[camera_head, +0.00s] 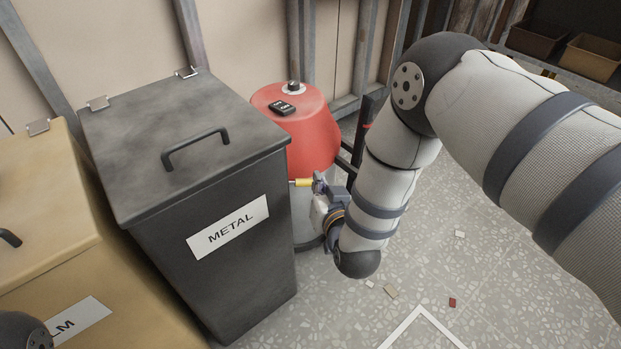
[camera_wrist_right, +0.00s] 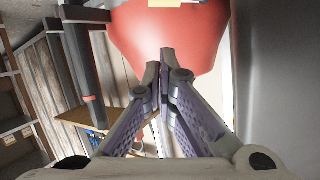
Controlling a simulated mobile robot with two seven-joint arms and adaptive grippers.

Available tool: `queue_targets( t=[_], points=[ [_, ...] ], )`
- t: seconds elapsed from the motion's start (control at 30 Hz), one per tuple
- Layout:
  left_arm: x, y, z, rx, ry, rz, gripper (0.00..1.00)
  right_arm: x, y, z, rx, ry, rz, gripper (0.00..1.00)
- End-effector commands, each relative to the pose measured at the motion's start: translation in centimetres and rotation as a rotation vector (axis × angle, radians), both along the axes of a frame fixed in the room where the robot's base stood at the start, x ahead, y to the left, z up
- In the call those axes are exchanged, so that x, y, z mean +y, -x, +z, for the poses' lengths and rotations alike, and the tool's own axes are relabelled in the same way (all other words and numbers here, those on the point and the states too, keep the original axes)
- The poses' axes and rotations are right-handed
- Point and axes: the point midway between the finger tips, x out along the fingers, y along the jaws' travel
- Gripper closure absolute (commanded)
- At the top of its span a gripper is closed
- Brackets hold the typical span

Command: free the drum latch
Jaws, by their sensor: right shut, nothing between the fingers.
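The drum (camera_head: 318,135) has a red, tapering upper part and a pale lower body, and stands behind and right of the grey METAL bin. A yellow piece (camera_head: 303,182), apparently the latch's handle, sticks out at the lower edge of the red part. My right gripper (camera_head: 319,181) is just right of this piece; I cannot tell whether they touch. In the right wrist view, its fingers (camera_wrist_right: 165,58) are shut and empty in front of the red drum (camera_wrist_right: 168,38). A yellow patch (camera_wrist_right: 178,3) shows at that view's top edge. My left gripper is out of view.
The grey METAL bin (camera_head: 215,270) stands close to the drum's left, with a handle on its lid. A tan bin (camera_head: 45,215) is farther left. Metal posts and a wall are behind the drum. Small scraps (camera_head: 391,291) lie on open speckled floor at the right.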

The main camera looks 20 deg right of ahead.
Motion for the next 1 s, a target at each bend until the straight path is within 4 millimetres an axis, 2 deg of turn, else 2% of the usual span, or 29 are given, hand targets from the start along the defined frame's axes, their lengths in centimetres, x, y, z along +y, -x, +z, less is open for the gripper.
queue_targets(
  t=[0.03, 0.2, 0.27, 0.3, 0.5, 0.9, 1.0],
  points=[
    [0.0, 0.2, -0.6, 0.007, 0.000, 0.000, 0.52, -0.2, -1.0, -0.8, 0.000, 0.000, -0.001, 1.00],
    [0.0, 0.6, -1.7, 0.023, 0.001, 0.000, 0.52, -0.6, -4.5, -2.1, 0.002, 0.001, 0.000, 1.00],
    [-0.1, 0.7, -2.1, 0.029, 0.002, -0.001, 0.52, -0.7, -5.6, -2.5, 0.002, 0.001, 0.000, 1.00],
    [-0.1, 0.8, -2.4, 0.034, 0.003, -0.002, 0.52, -0.6, -5.9, -3.3, 0.007, 0.001, 0.001, 1.00],
    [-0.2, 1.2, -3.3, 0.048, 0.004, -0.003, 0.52, -0.4, -7.0, -5.4, 0.006, 0.000, 0.000, 1.00],
    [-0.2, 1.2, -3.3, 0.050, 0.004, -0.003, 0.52, -0.4, -7.3, -5.5, 0.004, -0.001, 0.001, 1.00],
    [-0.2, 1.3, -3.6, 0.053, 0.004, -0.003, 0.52, -0.5, -7.4, -6.2, 0.000, -0.033, -0.002, 1.00]
  ],
)
